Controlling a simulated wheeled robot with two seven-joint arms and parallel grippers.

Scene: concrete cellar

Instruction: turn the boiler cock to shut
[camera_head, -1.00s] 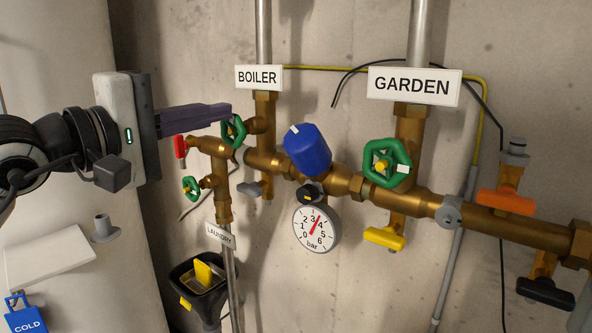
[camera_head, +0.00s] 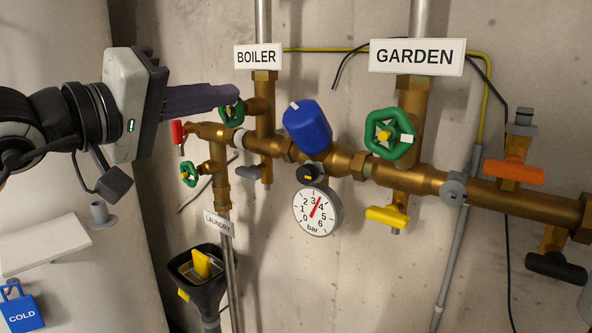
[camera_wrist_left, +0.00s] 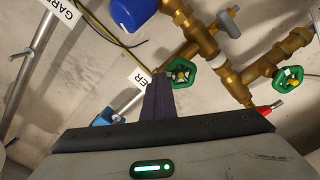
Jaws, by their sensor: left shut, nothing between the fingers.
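The BOILER sign (camera_head: 258,56) hangs on an upright pipe at the upper middle of the head view. Below it, a green handwheel (camera_head: 231,114) sits on the left of the boiler branch. In the wrist view this boiler wheel (camera_wrist_left: 182,73) shows with a yellow hub. My left gripper (camera_head: 238,95) is shut and empty, its dark fingers pointing right across the wheel's top and hiding part of it. In the wrist view the fingertips (camera_wrist_left: 158,82) overlap the wheel's left edge; I cannot tell whether they touch. My right gripper is out of view.
A red lever (camera_head: 178,134) and the smaller laundry wheel (camera_head: 189,174) lie below my left gripper. A blue cap (camera_head: 307,127), a pressure gauge (camera_head: 317,211) and the green garden wheel (camera_head: 389,134) stand to the right. A black funnel (camera_head: 203,275) is below.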

